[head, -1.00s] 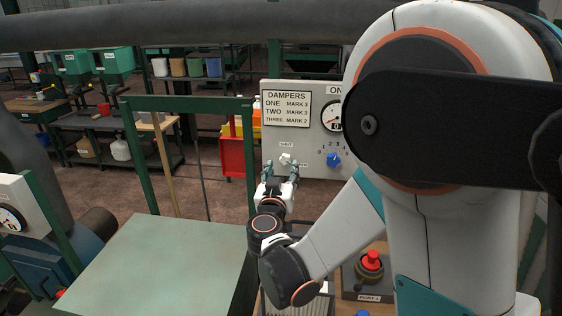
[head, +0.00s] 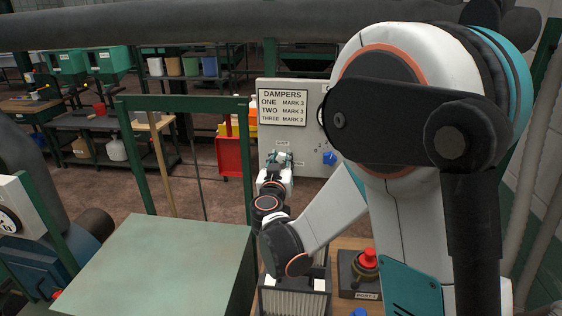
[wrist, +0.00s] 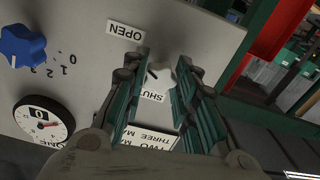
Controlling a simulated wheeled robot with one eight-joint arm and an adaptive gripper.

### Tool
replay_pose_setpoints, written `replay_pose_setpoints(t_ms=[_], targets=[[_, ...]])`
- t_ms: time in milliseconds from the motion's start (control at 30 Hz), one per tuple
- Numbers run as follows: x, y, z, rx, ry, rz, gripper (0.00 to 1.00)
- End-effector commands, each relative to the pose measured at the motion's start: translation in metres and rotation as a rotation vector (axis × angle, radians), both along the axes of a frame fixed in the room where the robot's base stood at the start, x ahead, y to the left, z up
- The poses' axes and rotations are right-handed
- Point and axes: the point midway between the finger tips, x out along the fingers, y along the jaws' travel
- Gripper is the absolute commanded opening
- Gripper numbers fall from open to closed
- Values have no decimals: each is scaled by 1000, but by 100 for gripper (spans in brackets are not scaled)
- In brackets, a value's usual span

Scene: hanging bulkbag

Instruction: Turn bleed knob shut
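The bleed knob (wrist: 161,74) is a small pale knob on the light grey panel (wrist: 75,25). In the wrist view, which shows the panel upside down, it sits between an OPEN label (wrist: 126,31) and a SHUT label (wrist: 153,96). My gripper (wrist: 167,66) is open, with one teal-padded finger on each side of the knob. I cannot tell whether either pad touches it. In the head view my gripper (head: 279,160) is at the panel's lower left and mostly hides the knob.
A blue numbered knob (wrist: 22,46) and a dial gauge (wrist: 42,118) are on the same panel, beside my fingers. A green frame (head: 185,104) and pale green cabinet top (head: 165,260) stand to the left. A red push button (head: 369,257) is below, right of my forearm.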

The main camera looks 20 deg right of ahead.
Motion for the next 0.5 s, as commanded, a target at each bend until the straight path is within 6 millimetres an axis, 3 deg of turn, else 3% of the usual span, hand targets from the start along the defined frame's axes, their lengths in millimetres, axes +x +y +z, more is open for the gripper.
replay_pose_setpoints(t_ms=[500], targets=[[0,0,-1,-109,44,0,3]])
